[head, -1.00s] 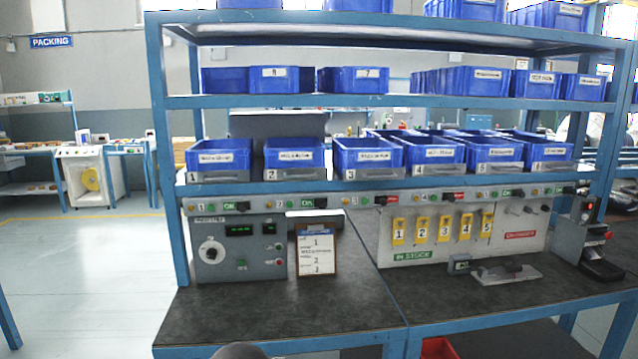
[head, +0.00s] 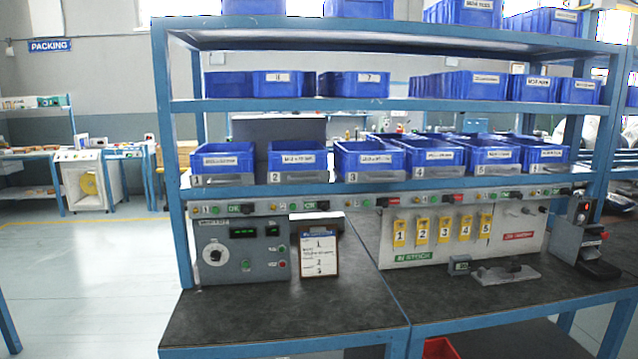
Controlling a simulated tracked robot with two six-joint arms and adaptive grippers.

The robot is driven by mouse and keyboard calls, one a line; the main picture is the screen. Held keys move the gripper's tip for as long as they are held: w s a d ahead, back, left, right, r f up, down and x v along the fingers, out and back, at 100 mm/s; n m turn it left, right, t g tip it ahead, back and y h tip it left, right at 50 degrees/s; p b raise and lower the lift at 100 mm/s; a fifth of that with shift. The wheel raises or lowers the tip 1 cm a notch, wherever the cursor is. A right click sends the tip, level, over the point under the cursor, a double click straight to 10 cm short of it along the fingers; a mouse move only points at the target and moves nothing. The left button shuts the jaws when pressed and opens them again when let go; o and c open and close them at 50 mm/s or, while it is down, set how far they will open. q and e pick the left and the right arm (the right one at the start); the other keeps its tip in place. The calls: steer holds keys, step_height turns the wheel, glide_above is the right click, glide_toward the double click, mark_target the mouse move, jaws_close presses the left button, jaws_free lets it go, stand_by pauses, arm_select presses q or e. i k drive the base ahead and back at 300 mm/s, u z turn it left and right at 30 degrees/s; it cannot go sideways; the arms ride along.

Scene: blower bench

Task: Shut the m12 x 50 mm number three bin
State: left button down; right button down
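The number three bin (head: 369,158) is a blue open-topped bin with a white label. It stands on the lower shelf of the blue rack, in a row with several like bins, above a grey front plate marked 3 (head: 375,176). Its label is too small to read surely. Bins one (head: 223,160) and two (head: 297,159) stand to its left, and bin four (head: 434,155) to its right. I cannot tell from here how far each bin is pulled out. Neither of my grippers is in view.
Below the shelf runs a strip of buttons and switches (head: 320,205). The front worktop is mostly clear.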

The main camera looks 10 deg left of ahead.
mark_target(364, 161)
steer(key=z, duration=0.05)
steer(key=i, duration=1)
steer(key=u, duration=0.1)
